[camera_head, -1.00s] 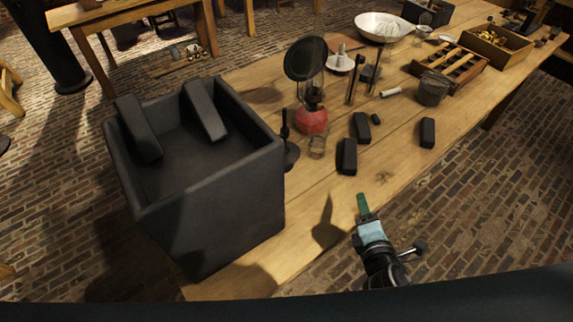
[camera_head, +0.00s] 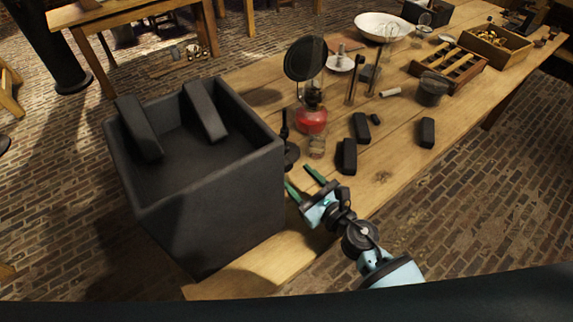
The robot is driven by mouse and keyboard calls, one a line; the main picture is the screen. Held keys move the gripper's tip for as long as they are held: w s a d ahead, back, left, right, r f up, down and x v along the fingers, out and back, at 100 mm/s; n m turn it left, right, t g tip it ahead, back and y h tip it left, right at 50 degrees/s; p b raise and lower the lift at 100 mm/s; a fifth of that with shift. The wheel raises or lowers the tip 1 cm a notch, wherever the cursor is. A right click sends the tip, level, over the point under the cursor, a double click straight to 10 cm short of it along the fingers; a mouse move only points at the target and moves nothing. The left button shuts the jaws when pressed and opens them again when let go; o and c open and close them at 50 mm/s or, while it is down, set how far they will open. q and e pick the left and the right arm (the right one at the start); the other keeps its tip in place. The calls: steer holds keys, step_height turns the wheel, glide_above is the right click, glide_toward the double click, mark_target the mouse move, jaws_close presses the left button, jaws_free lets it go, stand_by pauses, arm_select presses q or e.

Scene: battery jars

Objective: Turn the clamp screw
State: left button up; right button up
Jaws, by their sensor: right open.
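My right gripper (camera_head: 302,180) is open, with two green fingers apart and nothing visible between them. It is near the table's front edge, pointing up and left toward a small dark stand (camera_head: 289,152) with a thin post and round base. The stand is close to the right side of a large black box (camera_head: 215,220). The fingers appear apart from the stand in the picture. I cannot make out a clamp screw for certain; it may be a small part of the stand. My left gripper is not in view.
Two black slabs (camera_head: 206,110) lean inside the box. Behind the stand are a red lamp (camera_head: 311,120) with a round dark disc and a small glass (camera_head: 317,147). Black blocks (camera_head: 347,157) lie right of it. A slotted wooden tray (camera_head: 470,72) and white bowl (camera_head: 383,26) are farther back.

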mark_target(289, 169)
steer(key=shift+x, duration=3)
steer(key=c, duration=1)
steer(key=shift+m, duration=0.3)
steer(key=m, duration=0.3)
steer(key=shift+m, duration=1.7)
